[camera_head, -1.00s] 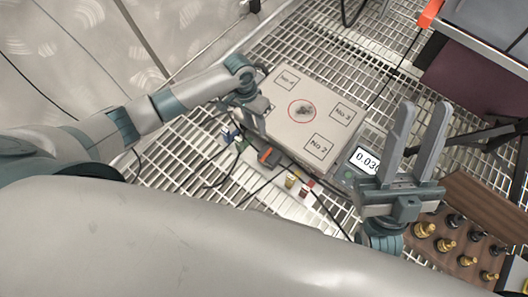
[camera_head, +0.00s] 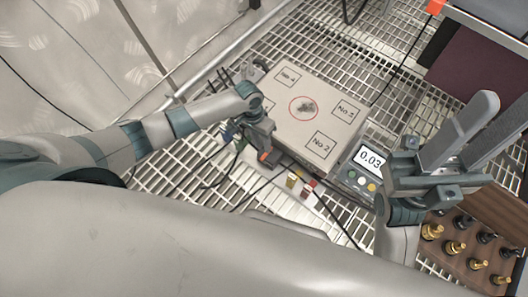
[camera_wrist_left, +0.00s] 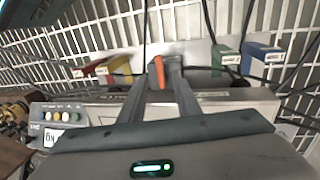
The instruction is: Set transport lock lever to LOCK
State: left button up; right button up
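The orange lever (camera_head: 264,156) sits at the near edge of a pale panel below the box in the head view. In the left wrist view the orange lever (camera_wrist_left: 159,72) stands up at the fingertips. My left gripper (camera_head: 262,150) points down at it. Its two fingers (camera_wrist_left: 163,68) have a visible gap between them, with the lever in line with that gap; contact cannot be made out. My right gripper (camera_head: 503,112) is open and empty, raised at the right. Any LOCK marking is too small to read.
A pale box (camera_head: 300,117) with numbered squares and a red circle lies beyond the lever. A scale display (camera_head: 368,160) stands right of it.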

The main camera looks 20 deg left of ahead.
aim_at(265, 154)
pick_arm(q)
jog(key=shift+s+d+f+b, duration=0.15)
jog(key=shift+f+b, duration=0.15)
jog(key=shift+f, duration=0.55)
jog(key=shift+d+f+b, duration=0.15)
jog(key=shift+f+b, duration=0.1)
jog(key=shift+f, duration=0.6)
jog(key=shift+s+d+f+b, duration=0.15)
jog(key=shift+f+b, duration=0.15)
jog(key=shift+f, duration=0.55)
jog(key=shift+w, duration=0.1)
grip_shut()
